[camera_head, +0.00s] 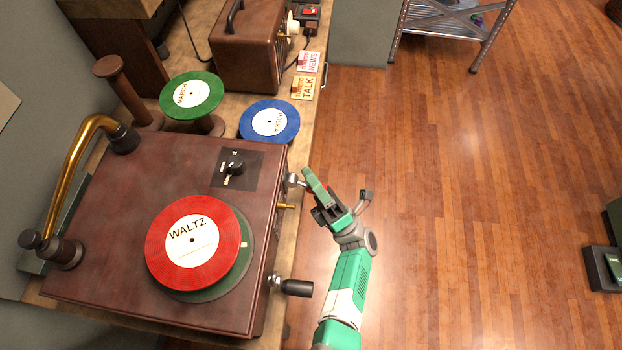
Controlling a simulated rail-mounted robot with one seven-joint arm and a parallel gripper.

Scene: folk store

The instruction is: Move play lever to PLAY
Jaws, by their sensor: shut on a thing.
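The record player is a dark red-brown wooden box (115,215) with a red WALTZ record (168,243) lying on its green turntable (247,262). At its right side, a small silver fitting (293,181) sticks out towards my gripper; I take it for the play lever. My gripper (309,188) is at this fitting, beyond the right side of the box, with its fingers shut on the lever's end. The fingers mostly hide the held part. The lever's position markings cannot be read.
A brass peg (287,206) and a crank with a black handle (297,288) stick out of the same side. A black knob (234,166) is on top, with the brass tonearm (72,165) at left. Green (178,88) and blue (285,113) records stand behind.

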